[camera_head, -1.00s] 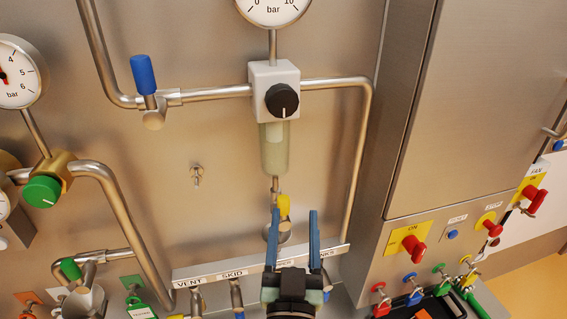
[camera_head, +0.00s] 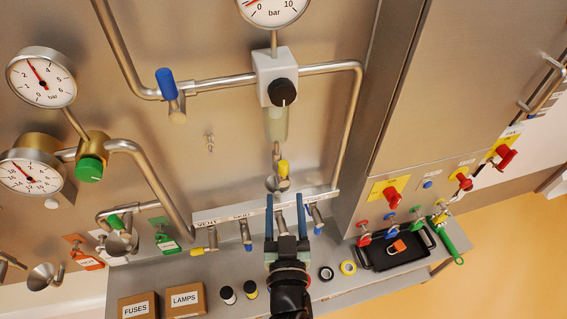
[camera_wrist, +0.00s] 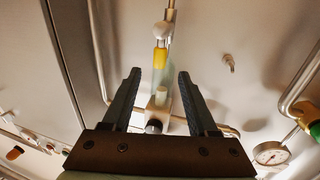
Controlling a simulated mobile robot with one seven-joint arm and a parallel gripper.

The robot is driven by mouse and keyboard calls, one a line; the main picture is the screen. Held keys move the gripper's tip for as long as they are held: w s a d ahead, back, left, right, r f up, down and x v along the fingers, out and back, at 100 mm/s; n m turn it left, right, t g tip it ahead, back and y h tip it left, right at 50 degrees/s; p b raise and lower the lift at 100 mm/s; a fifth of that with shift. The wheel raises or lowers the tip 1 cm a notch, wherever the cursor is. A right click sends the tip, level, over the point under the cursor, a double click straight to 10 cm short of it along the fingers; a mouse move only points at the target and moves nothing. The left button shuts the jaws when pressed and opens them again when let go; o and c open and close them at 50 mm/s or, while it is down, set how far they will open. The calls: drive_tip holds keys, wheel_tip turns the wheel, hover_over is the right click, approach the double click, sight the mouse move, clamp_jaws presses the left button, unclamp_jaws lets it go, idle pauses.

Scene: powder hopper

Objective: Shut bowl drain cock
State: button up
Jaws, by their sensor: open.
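The bowl drain cock has a yellow lever (camera_head: 282,167) on a small metal valve body (camera_head: 277,184), under the filter's clear bowl (camera_head: 276,125). The lever looks roughly in line with the short vertical pipe. My gripper (camera_head: 285,198) is open and empty, its fingertips pointing up just below the cock in the head view. In the wrist view the yellow lever (camera_wrist: 161,57) shows above and between the fingertips of my gripper (camera_wrist: 159,72), apart from them. The head view does not make the depth gap clear.
A blue-handled valve (camera_head: 168,84) and a black regulator knob (camera_head: 283,92) are above. A labelled manifold bar (camera_head: 240,212) with several small valves runs just below the cock, behind my gripper. The shelf below holds boxes (camera_head: 184,300), tape rolls (camera_head: 348,267) and a black tray (camera_head: 395,255).

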sight(283, 173)
drive_tip(key=w, duration=0.9)
drive_tip(key=shift+w+a, duration=0.2)
drive_tip(key=shift+w, duration=0.1)
clamp_jaws()
